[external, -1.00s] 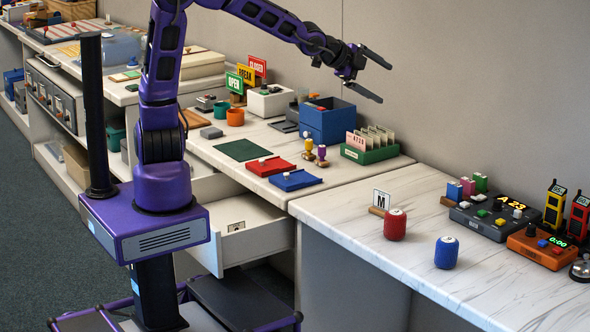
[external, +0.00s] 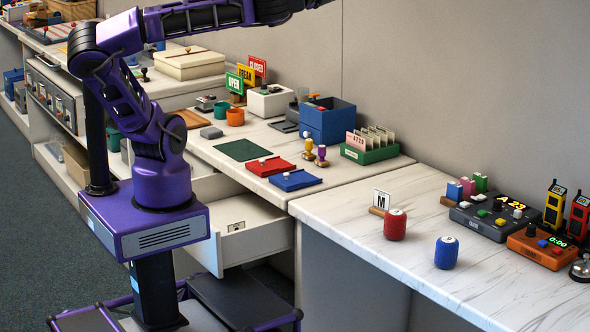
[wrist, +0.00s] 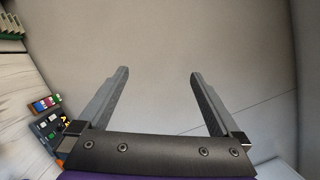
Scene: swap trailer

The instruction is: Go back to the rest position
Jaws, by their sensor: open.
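My gripper (wrist: 158,90) shows in the wrist view with its two grey fingers wide apart and nothing between them. Behind the fingers is the bare grey wall (wrist: 190,40). The arm is clear of the counters.
The white counter (external: 345,225) holds a red canister (external: 395,225), a blue canister (external: 446,253) and a dark console (external: 492,218). A blue bin (external: 328,122) and green card box (external: 370,152) stand farther back. A drawer (external: 245,240) is open beside my base.

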